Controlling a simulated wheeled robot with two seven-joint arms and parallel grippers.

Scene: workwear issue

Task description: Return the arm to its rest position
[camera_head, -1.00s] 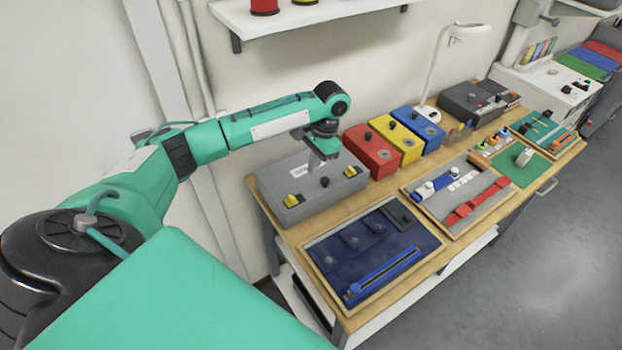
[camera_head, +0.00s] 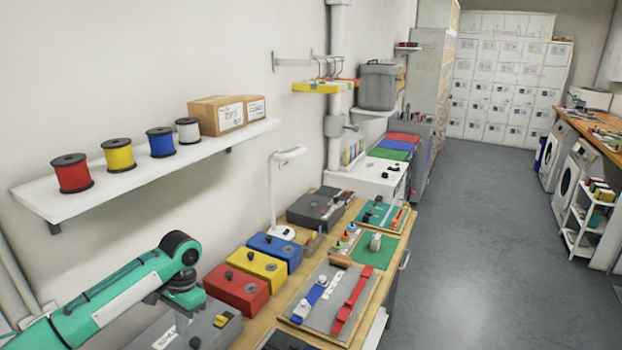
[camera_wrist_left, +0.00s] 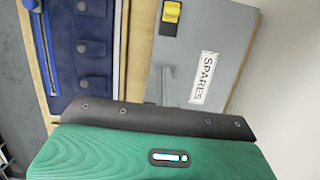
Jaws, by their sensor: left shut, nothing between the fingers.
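My left arm, green with black joints, comes in from the lower left in the head view. Its gripper (camera_head: 182,318) points down over the grey spares box (camera_head: 212,334) at the near end of the bench. The gripper is shut with nothing in it. The left wrist view shows the same grey box (camera_wrist_left: 222,45) with its SPARES label and a yellow catch, beside a blue mat with pockets (camera_wrist_left: 92,50). A green and black part of my gripper fills the bottom of that view. My right gripper is not in view.
Red (camera_head: 238,292), yellow (camera_head: 256,266) and blue (camera_head: 275,248) boxes stand in a row past the grey box. A wall shelf (camera_head: 140,172) with spools and a carton hangs above. A white lamp (camera_head: 274,195) stands behind. The floor (camera_head: 475,250) at right is clear.

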